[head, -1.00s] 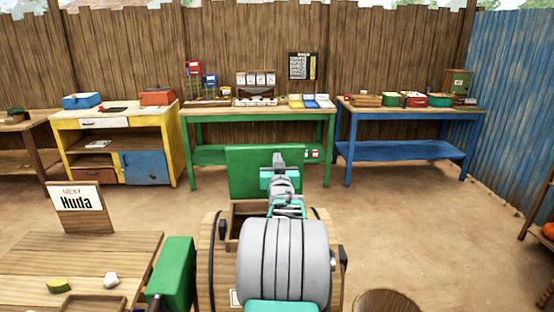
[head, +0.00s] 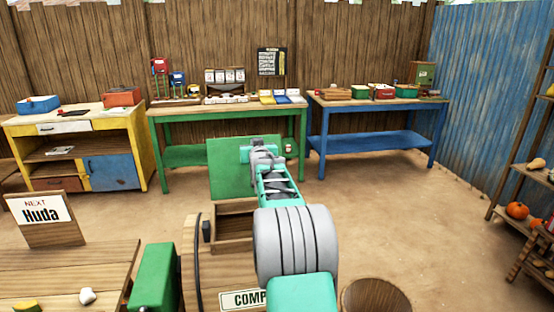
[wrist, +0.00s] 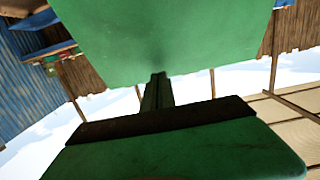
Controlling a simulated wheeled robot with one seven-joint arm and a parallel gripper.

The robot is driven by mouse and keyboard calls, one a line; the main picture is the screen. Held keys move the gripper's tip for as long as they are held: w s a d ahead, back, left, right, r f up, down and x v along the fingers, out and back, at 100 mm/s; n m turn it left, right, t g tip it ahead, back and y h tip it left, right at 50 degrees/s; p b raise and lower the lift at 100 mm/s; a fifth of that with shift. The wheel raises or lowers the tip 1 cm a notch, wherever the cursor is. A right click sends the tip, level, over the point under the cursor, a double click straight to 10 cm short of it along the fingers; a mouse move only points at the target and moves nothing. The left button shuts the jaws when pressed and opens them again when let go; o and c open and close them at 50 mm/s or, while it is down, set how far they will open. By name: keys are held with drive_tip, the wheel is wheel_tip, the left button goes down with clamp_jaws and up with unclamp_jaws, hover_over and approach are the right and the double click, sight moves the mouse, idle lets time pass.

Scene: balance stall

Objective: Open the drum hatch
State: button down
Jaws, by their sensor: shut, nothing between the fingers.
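The wooden compost drum (head: 205,285) stands in front of me, partly hidden by my arm. Its green hatch panel (head: 228,178) stands raised, roughly upright, at the far side of the drum's opening (head: 233,228), and the opening shows uncovered. In the wrist view the hatch panel (wrist: 165,40) fills the upper middle. My gripper (wrist: 158,80) is shut and empty, its dark fingers pointing at the panel's face; I cannot tell whether they touch it. In the head view my gripper's fingers are hidden in front of the panel.
A wooden counter (head: 60,265) with a Huda sign (head: 40,215) is at the left. A green box (head: 155,280) sits beside the drum and a round wooden barrel (head: 376,295) to its right. Tables line the back fence. Open ground lies at the right.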

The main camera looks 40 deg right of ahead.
drive_tip(key=shift+s, duration=0.2)
drive_tip(key=s+a+r+b, duration=0.45)
drive_tip(key=s+a, duration=0.25)
drive_tip(key=s, duration=0.4)
drive_tip(key=s+a+f+n+g+y+p, duration=0.1)
drive_tip(key=s+a+f+n+g+y, duration=0.15)
drive_tip(key=a+f, duration=0.55)
drive_tip(key=s+a+f+n+g+y+p, duration=0.1)
drive_tip(key=s+a+f+g+y+p, duration=0.15)
drive_tip(key=a, duration=0.95)
drive_tip(key=s+a+f+n+g+y, duration=0.1)
drive_tip(key=s+a+f+g, duration=0.1)
drive_tip(key=s+a+f, duration=0.2)
drive_tip(key=s+a+f+g+y, duration=0.1)
drive_tip(key=s+a+f, duration=0.4)
drive_tip(key=s, duration=0.5)
drive_tip(key=s+a+f+n+g+y+p, duration=0.1)
drive_tip(key=s+a+f+g, duration=0.2)
drive_tip(key=s, duration=0.4)
drive_tip(key=shift+a+f+n, duration=0.35)
drive_tip(key=shift+a+f, duration=0.45)
drive_tip(key=shift+a, duration=0.15)
